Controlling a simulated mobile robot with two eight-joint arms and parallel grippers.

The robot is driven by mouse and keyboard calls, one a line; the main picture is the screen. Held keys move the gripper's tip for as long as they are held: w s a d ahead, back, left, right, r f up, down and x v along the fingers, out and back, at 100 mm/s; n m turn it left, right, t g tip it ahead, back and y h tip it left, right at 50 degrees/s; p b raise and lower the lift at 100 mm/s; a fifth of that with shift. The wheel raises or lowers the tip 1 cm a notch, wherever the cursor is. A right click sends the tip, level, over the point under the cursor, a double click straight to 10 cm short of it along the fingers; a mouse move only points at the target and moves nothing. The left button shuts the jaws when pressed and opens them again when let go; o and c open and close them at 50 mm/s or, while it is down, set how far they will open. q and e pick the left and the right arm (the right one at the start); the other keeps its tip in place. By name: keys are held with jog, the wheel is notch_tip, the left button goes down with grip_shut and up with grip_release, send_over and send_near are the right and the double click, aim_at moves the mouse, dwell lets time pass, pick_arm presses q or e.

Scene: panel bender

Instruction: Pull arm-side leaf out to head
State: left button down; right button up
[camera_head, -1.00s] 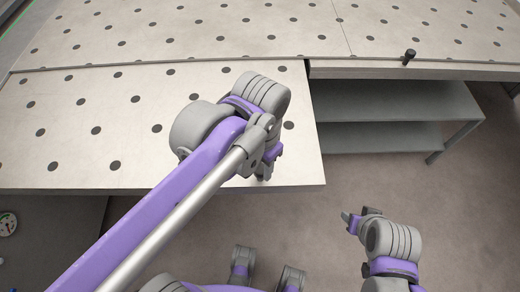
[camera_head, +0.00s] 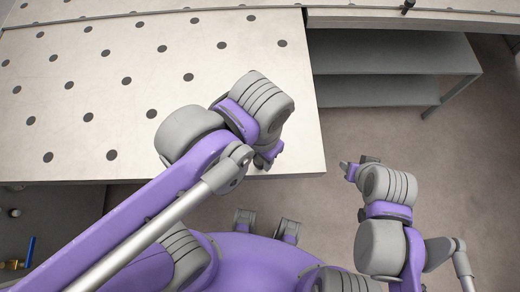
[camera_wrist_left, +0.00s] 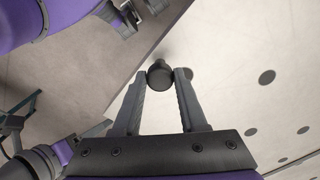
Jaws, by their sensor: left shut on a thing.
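The arm-side leaf (camera_head: 100,75) is a pale perforated panel at the left of the head view. It sticks out toward me from under the main table top (camera_head: 440,20). My left gripper (camera_head: 266,160) is over the leaf's near right corner. In the left wrist view, the left gripper (camera_wrist_left: 160,80) is shut on a black round knob (camera_wrist_left: 160,75) that stands on the leaf near its edge. The knob is hidden behind the gripper in the head view. My right gripper (camera_head: 356,165) hangs over the floor, right of the leaf; its finger gap is unclear.
Grey shelves (camera_head: 395,75) stand under the main table, right of the leaf. Another black knob (camera_head: 408,6) is at the main table's front edge. Bare floor (camera_head: 310,195) lies between the leaf and my base. Small coloured items (camera_head: 22,264) lie at lower left.

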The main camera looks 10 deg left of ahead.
pick_arm(q)
jog(key=shift+c, duration=2.2)
grip_release()
notch_tip(320, 180, up, 11)
jog(key=shift+f, duration=0.1)
